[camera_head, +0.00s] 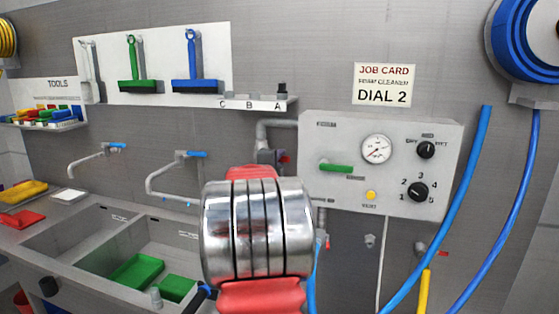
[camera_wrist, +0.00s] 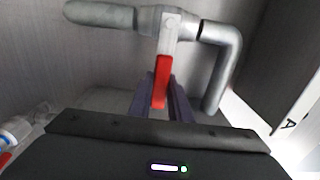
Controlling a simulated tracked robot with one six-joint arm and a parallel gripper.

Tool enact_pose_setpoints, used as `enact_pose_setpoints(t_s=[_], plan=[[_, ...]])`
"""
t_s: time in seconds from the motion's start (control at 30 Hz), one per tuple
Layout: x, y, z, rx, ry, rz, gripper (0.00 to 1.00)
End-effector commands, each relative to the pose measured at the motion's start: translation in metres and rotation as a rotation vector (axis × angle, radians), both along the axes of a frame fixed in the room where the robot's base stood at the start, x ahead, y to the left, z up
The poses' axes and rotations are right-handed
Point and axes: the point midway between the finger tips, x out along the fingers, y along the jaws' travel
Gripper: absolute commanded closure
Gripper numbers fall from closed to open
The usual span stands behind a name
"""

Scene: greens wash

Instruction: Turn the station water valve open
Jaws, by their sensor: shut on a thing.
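The station water valve (camera_wrist: 168,28) is on a grey pipe in the wrist view, with a red lever handle (camera_wrist: 161,80) extending from its body towards my gripper. In the head view, the valve (camera_head: 265,157) shows just above my arm, with a bit of red at its right side. My gripper (camera_wrist: 160,98) is shut on the red lever handle, with a dark finger on each side of it. In the head view my own red and silver arm hides the gripper and most of the handle.
The control panel (camera_head: 385,195) with gauge, knobs and a green handle (camera_head: 336,167) is just right of the valve. A shelf (camera_head: 190,100) with letters C, B, A is above. Sinks (camera_head: 130,245) lie lower left; blue hoses (camera_head: 470,170) hang right.

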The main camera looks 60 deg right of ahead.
Motion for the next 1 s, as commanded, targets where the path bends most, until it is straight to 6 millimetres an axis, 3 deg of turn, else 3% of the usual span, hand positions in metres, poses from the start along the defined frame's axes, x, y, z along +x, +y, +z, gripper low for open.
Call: enact_pose_setpoints(t_s=[0.2,0.77,1.0], plan=[[0.0,0.0,-0.002,0.004,0.002,0.0,1.0],[-0.003,-0.002,-0.003,0.005,0.01,-0.004,1.0],[-0.015,-0.008,0.0,-0.001,0.045,-0.023,1.0]])
